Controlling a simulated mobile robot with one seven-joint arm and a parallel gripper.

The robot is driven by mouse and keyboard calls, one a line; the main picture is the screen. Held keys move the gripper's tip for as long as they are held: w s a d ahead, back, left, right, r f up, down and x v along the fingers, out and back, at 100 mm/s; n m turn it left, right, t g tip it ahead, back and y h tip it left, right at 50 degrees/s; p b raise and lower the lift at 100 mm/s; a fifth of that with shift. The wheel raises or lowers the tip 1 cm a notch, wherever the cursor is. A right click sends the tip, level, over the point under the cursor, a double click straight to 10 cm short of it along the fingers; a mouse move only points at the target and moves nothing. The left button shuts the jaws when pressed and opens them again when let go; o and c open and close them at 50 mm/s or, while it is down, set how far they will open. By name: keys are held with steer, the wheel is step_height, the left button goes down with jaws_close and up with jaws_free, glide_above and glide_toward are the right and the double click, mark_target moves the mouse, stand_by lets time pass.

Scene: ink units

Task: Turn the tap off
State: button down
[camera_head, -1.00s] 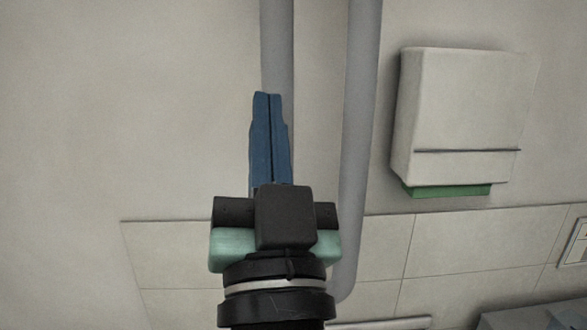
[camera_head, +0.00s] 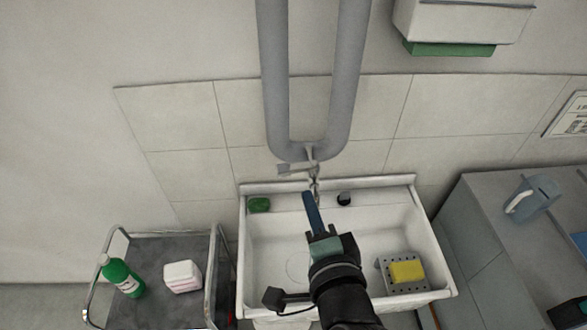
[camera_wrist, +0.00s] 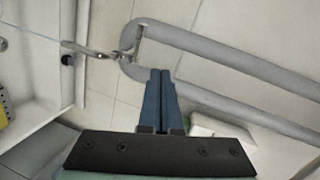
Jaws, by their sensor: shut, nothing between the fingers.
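The metal tap (camera_head: 312,160) sits at the bottom bend of the grey pipes, above the white sink (camera_head: 430,250). A flat grey lever (camera_head: 290,169) sticks out to its left. In the wrist view the tap (camera_wrist: 130,42) is left of and beyond the fingertips, with its spout running left. A thin pale line beyond the spout may be water; I cannot tell surely. My gripper (camera_head: 308,197) is shut and empty, its blue fingers over the sink, just below the tap in the head view. In the wrist view the fingertips (camera_wrist: 160,73) look apart from the tap.
Green soap (camera_head: 259,205) and a dark round piece (camera_head: 344,198) sit at the sink's back edge. A yellow sponge (camera_head: 407,271) lies on a grey rack at right. A trolley (camera_head: 190,248) with a green bottle (camera_head: 122,277) stands left; a counter with a blue jug (camera_head: 524,197) stands right.

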step_height(320, 180, down, 4)
steer(key=s+m, duration=0.2)
steer(key=p, duration=0.4)
glide_toward(286, 171)
steer(key=shift+g, duration=0.4)
steer(key=x, duration=0.3)
steer(key=d+x, duration=0.1)
steer(key=x, duration=0.1)
steer(key=shift+w+f, duration=0.2)
steer(key=shift+w, duration=0.15)
steer(key=shift+w+a, duration=0.15)
steer(key=shift+w, duration=0.25)
steer(key=shift+w+a, duration=0.4)
steer(key=shift+w, duration=0.25)
steer(key=shift+s+r, duration=0.1)
steer(key=shift+r, duration=0.05)
steer(key=shift+a, duration=0.1)
